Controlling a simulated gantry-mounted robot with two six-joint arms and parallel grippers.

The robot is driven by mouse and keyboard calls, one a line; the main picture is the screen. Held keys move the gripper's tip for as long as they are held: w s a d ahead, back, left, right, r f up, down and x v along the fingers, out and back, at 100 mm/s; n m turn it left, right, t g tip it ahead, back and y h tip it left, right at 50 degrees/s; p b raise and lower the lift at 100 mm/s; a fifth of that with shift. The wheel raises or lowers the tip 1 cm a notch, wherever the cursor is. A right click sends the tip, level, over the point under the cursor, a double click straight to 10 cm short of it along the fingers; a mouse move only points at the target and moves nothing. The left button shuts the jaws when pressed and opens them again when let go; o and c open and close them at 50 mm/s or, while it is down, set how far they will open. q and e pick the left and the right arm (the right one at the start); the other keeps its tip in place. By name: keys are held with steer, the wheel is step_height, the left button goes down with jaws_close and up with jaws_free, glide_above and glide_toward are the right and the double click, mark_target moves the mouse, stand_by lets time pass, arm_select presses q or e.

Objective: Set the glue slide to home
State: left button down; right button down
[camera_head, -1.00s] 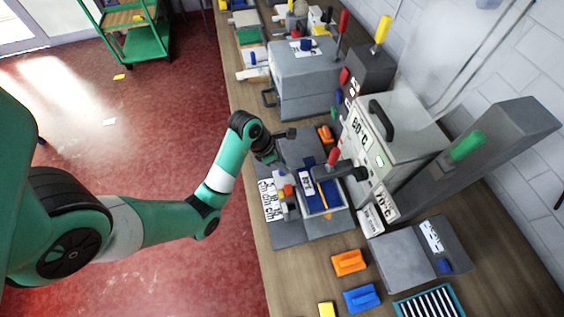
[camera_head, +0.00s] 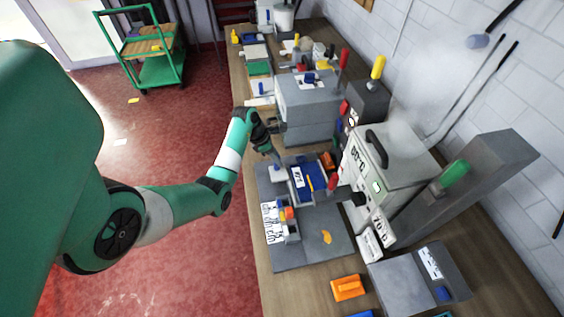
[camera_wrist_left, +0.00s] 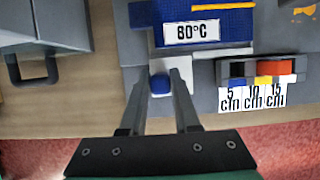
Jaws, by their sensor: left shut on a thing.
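The glue slide is a blue tray (camera_head: 312,188) with an "80°C" label, at the far part of a grey base plate (camera_head: 302,254). In the left wrist view the blue slide (camera_wrist_left: 238,27) spans the top, with a round blue knob (camera_wrist_left: 160,83) at its near edge. My left gripper (camera_head: 275,161) is at the slide's far-left side. In the left wrist view its two fingers (camera_wrist_left: 167,82) are on either side of the knob, shut on it. My right gripper is in neither current view.
A cm scale block (camera_head: 283,222) with an orange slider stands on the plate's left part. An orange patch (camera_head: 327,237) lies bare on the plate. The heater box (camera_head: 385,170) stands close on the right, a grey machine (camera_head: 306,108) beyond the plate. An orange block (camera_head: 348,288) lies in front.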

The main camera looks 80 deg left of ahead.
arm_select(q)
steer(key=c, duration=1)
jaws_free()
steer(key=shift+a+f, duration=0.1)
steer(key=shift+a, duration=0.05)
steer(key=shift+c, duration=0.2)
steer(key=o, duration=0.4)
steer(key=shift+a, duration=0.15)
steer(key=p+v, duration=0.5)
steer(key=v, duration=0.7)
steer(key=shift+w, duration=0.1)
steer(key=shift+w, duration=0.1)
